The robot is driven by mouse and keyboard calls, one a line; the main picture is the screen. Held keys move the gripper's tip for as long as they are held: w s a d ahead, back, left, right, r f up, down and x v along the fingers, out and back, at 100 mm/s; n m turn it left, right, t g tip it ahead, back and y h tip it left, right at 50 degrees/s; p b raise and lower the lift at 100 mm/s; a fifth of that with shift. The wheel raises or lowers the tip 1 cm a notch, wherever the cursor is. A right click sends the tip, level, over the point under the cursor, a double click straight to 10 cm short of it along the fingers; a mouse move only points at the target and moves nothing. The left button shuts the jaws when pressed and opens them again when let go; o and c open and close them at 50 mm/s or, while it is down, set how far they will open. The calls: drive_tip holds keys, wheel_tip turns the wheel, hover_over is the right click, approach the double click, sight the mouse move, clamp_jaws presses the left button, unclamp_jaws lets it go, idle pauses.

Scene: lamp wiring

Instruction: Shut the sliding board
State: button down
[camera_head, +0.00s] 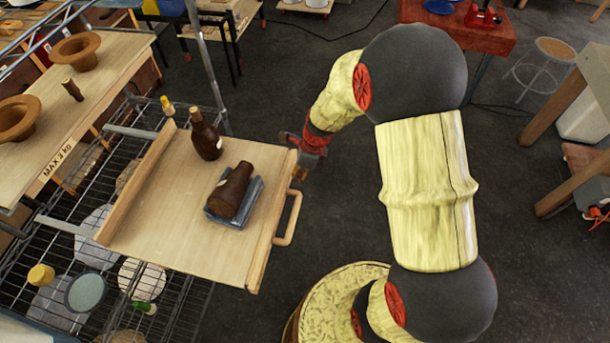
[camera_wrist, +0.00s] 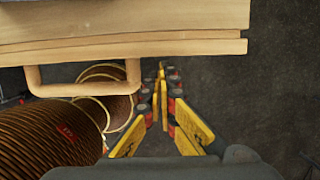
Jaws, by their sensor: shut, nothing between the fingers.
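The sliding board (camera_head: 165,215) is a pale wooden tray pulled out from a wire rack, with a raised edge at its front. A wooden loop handle (camera_head: 290,218) is fixed to that front edge; it also shows in the wrist view (camera_wrist: 85,90). A brown bottle (camera_head: 206,138) stands on the board, and another brown bottle (camera_head: 231,190) lies on a blue-grey pad (camera_head: 246,211). My gripper (camera_head: 299,172) is at the front edge, near the far end of the handle. In the wrist view my gripper (camera_wrist: 161,75) is shut and empty, right of the handle, by the front edge.
An upper shelf marked MAX 3 KG (camera_head: 80,110) holds brown bowls at the left. The wire rack (camera_head: 60,250) below holds round discs and small bottles. A red table (camera_head: 460,30) stands at the back. Dark floor lies open behind my arm.

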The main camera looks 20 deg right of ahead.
sight(205, 160)
idle(0.3)
drive_tip(key=w+a+p, duration=0.5)
drive_tip(key=w+a, duration=0.1)
drive_tip(key=a, duration=0.2)
drive_tip(key=w+a+p, duration=0.5)
drive_tip(key=w+a, duration=0.1)
drive_tip(key=a, duration=0.2)
drive_tip(key=w+a+p, duration=0.4)
drive_tip(key=w+a, duration=0.3)
drive_tip(key=a, duration=0.1)
drive_tip(key=shift+a+p, duration=0.35)
drive_tip(key=shift+p, duration=0.05)
drive_tip(key=shift+w+a+f, duration=0.1)
drive_tip(key=shift+w+a, duration=0.3)
drive_tip(key=shift+a, duration=0.2)
drive_tip(key=shift+d, duration=0.15)
